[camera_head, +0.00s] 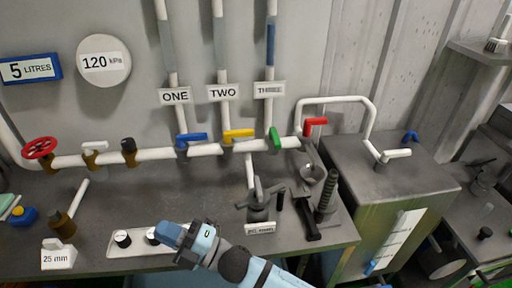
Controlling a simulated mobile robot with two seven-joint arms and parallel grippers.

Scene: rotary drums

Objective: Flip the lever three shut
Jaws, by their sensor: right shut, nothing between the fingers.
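The label THREE (269,90) hangs on the third vertical pipe. Below it the green lever (275,140) sits at the horizontal white pipe and points roughly up and down in the picture, across that pipe. The blue lever (192,138) under ONE and the yellow lever (238,135) under TWO lie roughly along the pipe. My right gripper (172,236) is shut and empty, low over the front of the bench, well below and left of the green lever. My left gripper is not in view.
A red lever (315,126) stands just right of the green one. A funnel (311,173), a dark threaded post (327,192) and a grey valve handle (258,194) stand on the bench below. A red handwheel (39,148) is at the far left.

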